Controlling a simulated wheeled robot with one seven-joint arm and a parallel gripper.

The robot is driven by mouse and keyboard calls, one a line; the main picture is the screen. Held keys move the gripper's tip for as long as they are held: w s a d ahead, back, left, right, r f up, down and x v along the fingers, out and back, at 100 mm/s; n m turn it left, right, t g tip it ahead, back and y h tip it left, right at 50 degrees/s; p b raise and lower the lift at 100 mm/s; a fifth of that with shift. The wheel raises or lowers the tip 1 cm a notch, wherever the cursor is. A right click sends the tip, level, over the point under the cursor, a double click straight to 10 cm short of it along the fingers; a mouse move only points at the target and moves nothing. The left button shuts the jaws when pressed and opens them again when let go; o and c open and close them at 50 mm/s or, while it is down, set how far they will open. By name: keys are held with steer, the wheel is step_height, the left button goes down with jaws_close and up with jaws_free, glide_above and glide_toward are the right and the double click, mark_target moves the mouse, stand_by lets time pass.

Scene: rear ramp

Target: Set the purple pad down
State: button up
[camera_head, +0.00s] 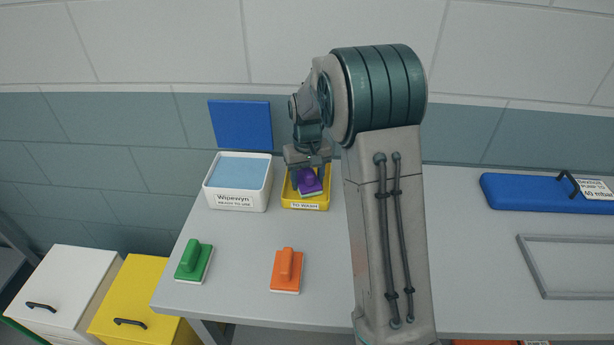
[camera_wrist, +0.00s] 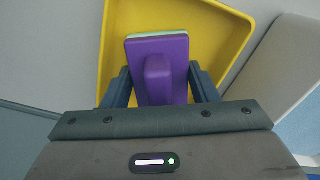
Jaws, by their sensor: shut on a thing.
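The purple pad (camera_head: 309,182) is a small block with a raised handle and a pale underside. My gripper (camera_head: 308,170) is shut on it. In the wrist view the purple pad (camera_wrist: 158,62) sits between the two dark fingers of my gripper (camera_wrist: 160,88), over the yellow tray (camera_wrist: 232,50). In the head view the yellow tray (camera_head: 289,201), labelled "TO WASH", stands at the back of the table. The pad is over or inside this tray. I cannot tell whether it touches the tray's floor.
A white bin (camera_head: 238,201) labelled "Wipewyn" with blue content stands left of the tray. A green pad (camera_head: 193,261) and an orange pad (camera_head: 287,271) lie nearer on the grey table (camera_head: 240,255). A blue panel (camera_head: 535,192) and a grey frame (camera_head: 570,294) are at right.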

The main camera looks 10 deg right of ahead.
steer(key=shift+f, duration=0.1)
steer(key=o, duration=0.6)
steer(key=shift+f, duration=0.1)
steer(key=o, duration=0.4)
steer(key=shift+o, duration=0.2)
